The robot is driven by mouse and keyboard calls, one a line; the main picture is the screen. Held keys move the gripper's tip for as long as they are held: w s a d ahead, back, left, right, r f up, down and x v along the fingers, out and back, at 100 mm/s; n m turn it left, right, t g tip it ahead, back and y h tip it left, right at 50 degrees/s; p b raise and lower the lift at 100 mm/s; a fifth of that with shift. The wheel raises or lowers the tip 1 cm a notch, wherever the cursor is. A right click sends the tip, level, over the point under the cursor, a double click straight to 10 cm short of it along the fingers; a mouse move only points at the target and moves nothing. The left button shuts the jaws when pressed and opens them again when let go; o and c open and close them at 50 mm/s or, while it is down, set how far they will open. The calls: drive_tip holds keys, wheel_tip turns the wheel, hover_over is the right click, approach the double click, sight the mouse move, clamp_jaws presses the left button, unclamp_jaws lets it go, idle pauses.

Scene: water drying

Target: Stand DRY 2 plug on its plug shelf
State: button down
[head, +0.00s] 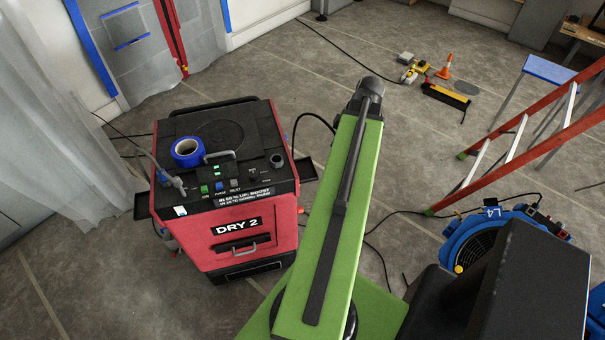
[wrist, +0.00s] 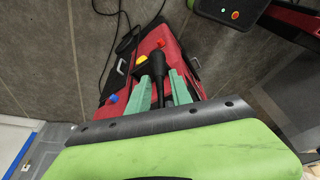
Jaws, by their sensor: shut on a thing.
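The red DRY 2 unit (head: 240,232), with a black top, stands left of centre in the head view. Small black shelves stick out at its left side (head: 148,207) and right side (head: 305,167); I cannot tell which is the plug shelf. In the wrist view, my gripper (wrist: 160,77) has two pale green fingers shut on a black plug (wrist: 160,88), partly hidden between them. Behind it is a red casing (wrist: 155,46) with a black bracket (wrist: 116,80) and coloured knobs, probably DRY 2. Touching or apart, I cannot tell. My gripper is hidden in the head view.
Blue tape (head: 187,151) sits on the unit's top. Black cables cross the floor. A blue fan (head: 478,250) and an orange ladder (head: 505,135) stand to the right. A cone (head: 445,68) and tools lie farther back. The middle floor beyond my arm is mostly clear.

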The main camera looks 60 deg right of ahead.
drive_tip(key=w+a+f+b, duration=0.2)
drive_tip(key=w+f+b, duration=0.5)
drive_tip(key=w, duration=0.4)
drive_tip(key=b, duration=0.4)
hover_over(303, 171)
wheel_tip(303, 171, down, 4)
drive_tip(key=shift+f, duration=0.15)
drive_tip(key=c, duration=1.1)
unclamp_jaws()
drive_tip(key=shift+c, duration=0.2)
drive_tip(key=shift+r, duration=0.2)
drive_tip(key=p+v, duration=1.1)
drive_tip(key=v, duration=0.1)
drive_tip(key=shift+p, duration=0.35)
